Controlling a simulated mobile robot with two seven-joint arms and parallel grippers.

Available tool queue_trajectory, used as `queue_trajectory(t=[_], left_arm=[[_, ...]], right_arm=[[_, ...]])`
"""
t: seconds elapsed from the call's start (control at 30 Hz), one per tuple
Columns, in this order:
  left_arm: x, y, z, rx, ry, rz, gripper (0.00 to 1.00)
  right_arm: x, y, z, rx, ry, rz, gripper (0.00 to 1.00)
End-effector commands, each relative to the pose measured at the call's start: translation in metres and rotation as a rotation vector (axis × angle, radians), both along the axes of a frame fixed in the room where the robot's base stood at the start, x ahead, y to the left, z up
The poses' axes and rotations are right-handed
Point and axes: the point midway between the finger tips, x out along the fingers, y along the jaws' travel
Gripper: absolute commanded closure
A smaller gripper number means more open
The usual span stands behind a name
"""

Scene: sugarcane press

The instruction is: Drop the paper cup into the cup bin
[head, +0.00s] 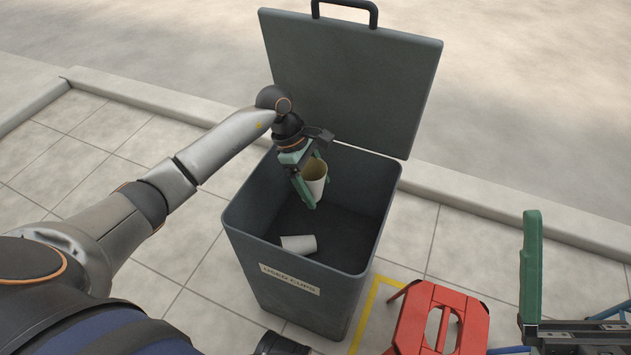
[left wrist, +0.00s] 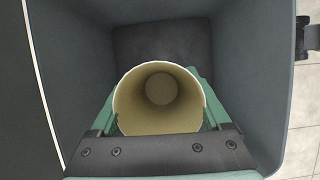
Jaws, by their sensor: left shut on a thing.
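The paper cup (head: 316,178) is white outside and tan inside. My left gripper (head: 311,190) is shut on it and holds it inside the mouth of the cup bin (head: 310,299), below the rim level in the picture. In the left wrist view the cup (left wrist: 159,88) shows its open mouth between the green fingers (left wrist: 160,110), with the grey bin walls (left wrist: 75,60) around it. The bin is dark grey, labelled "USED CUPS", with its lid (head: 350,75) open at the back. My right gripper (head: 530,265) shows in part at the right edge; its opening cannot be judged.
Another white cup (head: 299,244) lies on its side inside the bin. A red stool (head: 438,320) stands right of the bin, near a yellow floor line (head: 362,318). A kerb (head: 500,208) runs behind the bin. Paving left of the bin is clear.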

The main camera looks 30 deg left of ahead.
Motion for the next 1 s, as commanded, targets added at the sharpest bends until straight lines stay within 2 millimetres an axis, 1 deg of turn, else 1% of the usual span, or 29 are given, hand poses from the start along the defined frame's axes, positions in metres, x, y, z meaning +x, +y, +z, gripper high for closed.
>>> queue_trajectory(t=[0.2, 0.23, 0.4, 0.63, 0.73, 0.87, 1.0], left_arm=[[0.0, 0.0, 0.0, 0.0, 0.0, 0.0, 0.71], [0.0, 0.0, 0.0, 0.0, 0.0, 0.0, 0.18], [0.0, 0.0, 0.0, 0.0, 0.001, -0.001, 0.0], [0.0, 0.0, 0.0, 0.0, 0.001, -0.001, 0.0], [0.0, 0.003, 0.007, 0.001, -0.001, -0.001, 0.0], [0.0, 0.01, 0.026, 0.003, -0.002, 0.001, 0.0], [0.0, 0.022, 0.056, 0.003, -0.004, 0.001, 0.0]], right_arm=[[0.0, 0.001, 0.0, -0.005, 0.0, 0.005, 0.0], [0.0, 0.001, 0.0, -0.005, 0.0, 0.005, 0.0], [0.0, 0.001, 0.0, -0.008, 0.0, 0.004, 0.0], [0.001, 0.0, 0.0, -0.01, -0.002, 0.001, 0.0], [0.001, 0.0, 0.003, -0.011, -0.002, -0.001, 0.0], [0.0, 0.0, 0.01, -0.017, -0.008, -0.006, 0.0], [0.0, -0.002, 0.021, -0.02, -0.02, -0.019, 0.0]])
